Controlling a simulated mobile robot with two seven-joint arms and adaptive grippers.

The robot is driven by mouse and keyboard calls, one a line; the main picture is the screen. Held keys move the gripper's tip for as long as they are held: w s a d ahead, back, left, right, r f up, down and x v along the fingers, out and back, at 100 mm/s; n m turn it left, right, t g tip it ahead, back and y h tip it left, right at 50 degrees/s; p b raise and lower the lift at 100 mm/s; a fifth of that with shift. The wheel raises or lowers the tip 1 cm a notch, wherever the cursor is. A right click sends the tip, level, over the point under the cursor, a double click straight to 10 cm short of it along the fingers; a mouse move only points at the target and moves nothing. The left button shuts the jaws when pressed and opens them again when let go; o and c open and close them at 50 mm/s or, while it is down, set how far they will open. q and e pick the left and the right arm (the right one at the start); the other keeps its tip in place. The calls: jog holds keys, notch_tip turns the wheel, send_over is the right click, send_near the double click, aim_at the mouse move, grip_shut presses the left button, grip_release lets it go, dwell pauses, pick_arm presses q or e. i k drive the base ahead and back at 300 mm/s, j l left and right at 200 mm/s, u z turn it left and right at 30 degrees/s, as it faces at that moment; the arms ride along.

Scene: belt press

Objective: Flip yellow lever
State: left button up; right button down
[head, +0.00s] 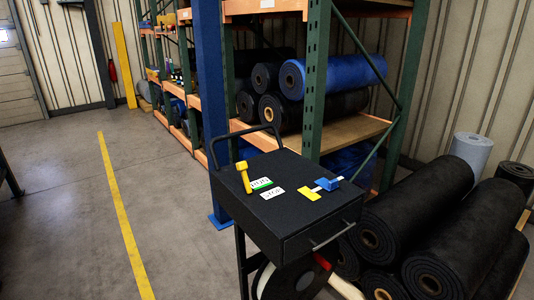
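The yellow lever (246,178) stands on the left part of the top of a black cart-like stand (285,213). Its thicker head points up and slightly left, and its lower end meets the top. Right beside it is a white label with a green strip (261,184). A second white label (272,193) lies a little nearer the front; the lettering on both is too small to read surely. Neither of my grippers shows in the head view.
A blue and yellow piece (327,184) sits on the stand's right side. The stand has a rear handle and front drawer. Behind it is a green rack (314,80) with rolls; black rolls (440,225) lie at right. Floor (170,190) is clear at left.

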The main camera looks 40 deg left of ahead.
aim_at(242, 166)
jog(key=j+u, duration=0.7)
jog(key=i+j+u, duration=0.1)
jog(key=j+u, duration=0.25)
